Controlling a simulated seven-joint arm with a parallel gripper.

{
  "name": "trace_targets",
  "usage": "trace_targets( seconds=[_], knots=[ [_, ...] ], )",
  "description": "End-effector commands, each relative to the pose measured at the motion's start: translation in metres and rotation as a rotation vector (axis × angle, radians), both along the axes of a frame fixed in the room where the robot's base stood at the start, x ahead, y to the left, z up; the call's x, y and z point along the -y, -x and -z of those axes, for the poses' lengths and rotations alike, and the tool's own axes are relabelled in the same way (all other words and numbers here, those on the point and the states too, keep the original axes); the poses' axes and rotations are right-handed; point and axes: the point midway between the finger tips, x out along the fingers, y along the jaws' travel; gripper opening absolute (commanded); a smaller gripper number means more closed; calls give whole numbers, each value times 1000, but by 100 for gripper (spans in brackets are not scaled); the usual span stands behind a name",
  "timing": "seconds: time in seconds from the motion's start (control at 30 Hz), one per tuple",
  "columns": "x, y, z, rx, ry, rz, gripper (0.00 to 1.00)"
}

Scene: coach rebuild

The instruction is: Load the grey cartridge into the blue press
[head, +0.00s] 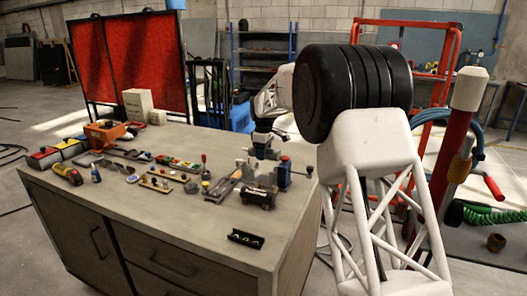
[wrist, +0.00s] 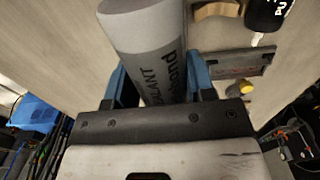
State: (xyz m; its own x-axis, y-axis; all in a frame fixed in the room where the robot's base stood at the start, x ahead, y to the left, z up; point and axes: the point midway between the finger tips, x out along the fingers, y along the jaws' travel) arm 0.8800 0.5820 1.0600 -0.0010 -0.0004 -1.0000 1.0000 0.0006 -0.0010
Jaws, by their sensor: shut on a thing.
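The grey cartridge (wrist: 150,45) is a cylinder with dark lettering. It lies between the two blue fingers of my gripper (wrist: 160,82) in the wrist view, and the fingers are shut on it. Its far end points away from my gripper, toward the top of the picture. In the head view my gripper (head: 263,138) is over the right part of the workbench, and the cartridge there is too small to make out clearly. The blue press (head: 284,176), with a lever ending in a red knob, stands on the bench just right of and below my gripper. Its receiving part is hard to see.
The workbench (head: 150,222) bears several small tools and fixtures on its left and middle. A black tray (head: 246,239) lies near the front edge, where the top is mostly clear. A grey plate (wrist: 238,64) and black bottle (wrist: 268,14) show in the wrist view.

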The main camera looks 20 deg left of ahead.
Motion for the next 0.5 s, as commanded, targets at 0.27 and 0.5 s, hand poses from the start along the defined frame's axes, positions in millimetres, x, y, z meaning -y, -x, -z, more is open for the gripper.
trace_targets(
  seconds=[0.27, 0.5],
  knots=[
    [0, 0, 19, 0, 0, 0, 19],
    [0, 0, 33, 1, -1, 0, 19]
  ],
)
